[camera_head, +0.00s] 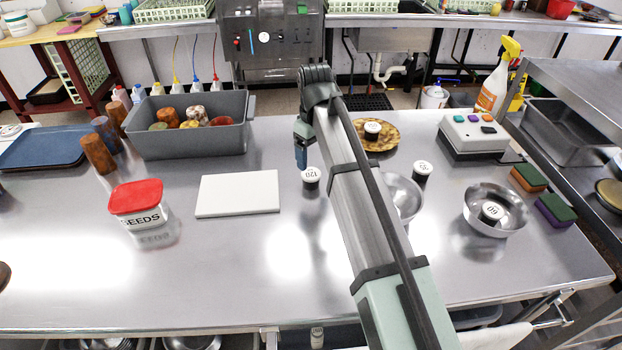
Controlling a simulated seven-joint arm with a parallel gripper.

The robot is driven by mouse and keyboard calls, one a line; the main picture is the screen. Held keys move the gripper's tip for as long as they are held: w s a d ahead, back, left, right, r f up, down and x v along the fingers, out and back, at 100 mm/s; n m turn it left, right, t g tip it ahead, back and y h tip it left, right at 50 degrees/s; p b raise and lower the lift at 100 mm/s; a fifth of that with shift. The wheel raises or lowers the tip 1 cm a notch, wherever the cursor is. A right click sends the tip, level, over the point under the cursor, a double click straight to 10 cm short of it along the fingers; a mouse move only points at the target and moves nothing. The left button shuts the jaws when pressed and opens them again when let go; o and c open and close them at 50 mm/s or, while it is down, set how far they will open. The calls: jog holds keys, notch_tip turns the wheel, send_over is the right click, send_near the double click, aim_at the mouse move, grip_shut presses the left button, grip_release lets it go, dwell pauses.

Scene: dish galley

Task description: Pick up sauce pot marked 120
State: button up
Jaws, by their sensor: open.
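The sauce pot marked 120 (310,178) is a small dark pot with a white lid, upright on the steel table. My gripper (301,163) is just above and slightly left of it in the picture, pointing down. The gripper is seen side-on and is open, with nothing visible in it. I cannot tell the exact gap between fingertips and pot.
Similar pots stand on a wooden plate (391,131), on the table (422,172) and in a steel bowl (479,192). My arm partly hides another bowl (408,196). A white board (237,194), a SEEDS tub (137,203) and a grey bin (188,144) are left.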

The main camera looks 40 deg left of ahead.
aim_at(312, 174)
jog(key=shift+s+a+f, duration=0.1)
jog(key=shift+f, duration=1.85)
jog(key=shift+s+a+f, duration=0.1)
jog(key=shift+f, duration=1.85)
jog(key=shift+c, duration=0.4)
jog(key=c, duration=0.9)
